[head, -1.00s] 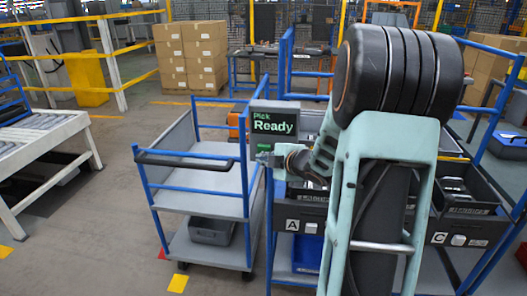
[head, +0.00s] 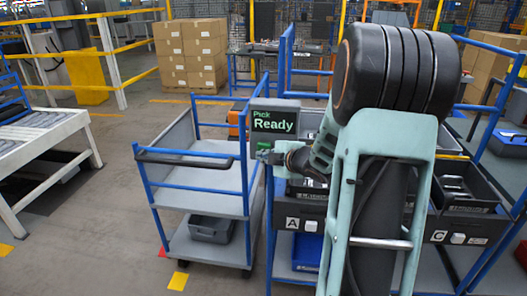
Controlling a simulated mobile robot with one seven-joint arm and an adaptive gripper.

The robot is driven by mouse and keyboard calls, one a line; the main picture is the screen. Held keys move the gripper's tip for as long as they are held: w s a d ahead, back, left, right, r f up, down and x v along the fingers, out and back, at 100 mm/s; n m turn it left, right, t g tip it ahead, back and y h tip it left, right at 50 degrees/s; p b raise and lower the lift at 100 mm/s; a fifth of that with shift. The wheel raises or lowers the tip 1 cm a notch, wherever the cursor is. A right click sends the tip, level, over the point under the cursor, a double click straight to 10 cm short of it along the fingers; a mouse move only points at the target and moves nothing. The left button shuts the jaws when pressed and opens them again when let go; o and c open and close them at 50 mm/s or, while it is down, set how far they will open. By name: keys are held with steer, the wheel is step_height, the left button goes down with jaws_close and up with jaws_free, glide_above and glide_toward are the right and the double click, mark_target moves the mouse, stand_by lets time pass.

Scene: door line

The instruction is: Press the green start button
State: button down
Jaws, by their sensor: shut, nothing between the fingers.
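The dark display (head: 275,122) reads "Pick Ready" in green and stands at the left end of the bin rack. My gripper (head: 262,154) is shut and empty, just below the display's lower left part, pointing left. The green start button cannot be made out clearly; only a small greenish patch (head: 264,146) shows between the display and my gripper. I cannot tell whether the gripper touches it. My arm hides much of the rack behind it.
A grey cart with blue rails (head: 205,190) stands left of the rack, close to my gripper. Black bins marked A (head: 306,222) and C (head: 455,233) sit on the rack. A roller conveyor (head: 40,135) is at far left. The floor between is clear.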

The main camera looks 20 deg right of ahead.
steer(key=shift+w, duration=0.1)
stand_by(0.5)
steer(key=shift+w+d, duration=0.2)
steer(key=shift+w, duration=0.05)
steer(key=shift+w+d, duration=0.35)
steer(key=shift+w, duration=0.15)
stand_by(0.8)
stand_by(0.3)
steer(key=shift+s+a, duration=0.55)
steer(key=shift+s, duration=0.3)
steer(key=s+a, duration=0.1)
steer(key=s+a+b, duration=0.1)
steer(key=s, duration=0.2)
steer(key=shift+s+a+b, duration=0.1)
steer(key=shift+a+b, duration=0.25)
steer(key=shift+a, duration=0.05)
